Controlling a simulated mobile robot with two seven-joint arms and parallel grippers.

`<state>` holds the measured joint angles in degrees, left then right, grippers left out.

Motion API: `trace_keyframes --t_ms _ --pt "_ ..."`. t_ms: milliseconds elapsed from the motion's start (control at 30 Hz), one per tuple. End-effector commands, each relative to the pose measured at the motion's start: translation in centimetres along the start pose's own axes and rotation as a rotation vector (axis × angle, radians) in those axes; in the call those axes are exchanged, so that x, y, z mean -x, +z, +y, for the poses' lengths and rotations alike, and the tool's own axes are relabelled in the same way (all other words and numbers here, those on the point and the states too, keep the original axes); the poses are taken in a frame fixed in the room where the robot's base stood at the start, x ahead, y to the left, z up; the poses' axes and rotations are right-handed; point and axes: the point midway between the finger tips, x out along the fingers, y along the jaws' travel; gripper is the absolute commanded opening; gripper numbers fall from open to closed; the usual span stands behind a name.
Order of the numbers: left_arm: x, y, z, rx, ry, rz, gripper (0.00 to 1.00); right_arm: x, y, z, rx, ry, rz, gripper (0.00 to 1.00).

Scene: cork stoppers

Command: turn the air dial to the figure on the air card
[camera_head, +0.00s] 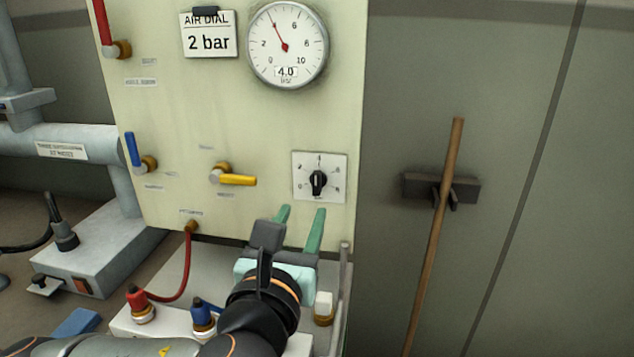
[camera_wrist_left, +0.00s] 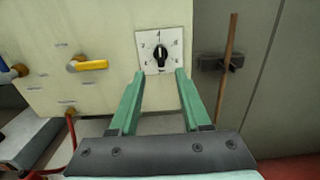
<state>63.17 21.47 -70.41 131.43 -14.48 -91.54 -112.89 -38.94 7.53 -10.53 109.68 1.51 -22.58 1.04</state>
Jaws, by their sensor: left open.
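The air card (camera_head: 208,35) at the top of the cream panel reads "AIR DIAL 2 bar". A round gauge (camera_head: 288,45) beside it shows 4.0 in its window, its red needle pointing up and left. The black air dial knob (camera_head: 318,182) sits on a white square plate (camera_head: 300,162) low on the panel, its pointer about upright. The knob also shows in the left wrist view (camera_wrist_left: 160,53). My left gripper (camera_head: 300,213) is open and empty, just below and in front of the knob, apart from it. My right gripper is not in view.
A yellow lever (camera_head: 237,180) and a blue lever (camera_head: 131,150) stick out of the panel to the left. A red hose (camera_head: 187,265) hangs below. A wooden pole (camera_head: 437,230) leans at a wall bracket on the right.

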Motion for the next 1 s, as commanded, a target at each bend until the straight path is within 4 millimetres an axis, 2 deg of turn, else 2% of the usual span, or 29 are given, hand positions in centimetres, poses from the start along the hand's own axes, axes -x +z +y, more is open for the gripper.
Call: trace_keyframes --t_ms 300,500,700,1000 --pt "-6.1 0.1 0.0 0.002 0.002 0.002 0.47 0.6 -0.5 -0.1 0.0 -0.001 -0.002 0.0" --pt "-8.7 0.1 0.0 0.002 0.0 0.001 0.47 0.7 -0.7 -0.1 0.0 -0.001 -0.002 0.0" --pt "-9.8 0.0 0.0 0.003 -0.001 0.001 0.47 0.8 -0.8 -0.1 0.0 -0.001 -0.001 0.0" --pt "-9.9 0.0 -0.1 0.003 -0.002 0.001 0.46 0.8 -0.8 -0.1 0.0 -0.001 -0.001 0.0"
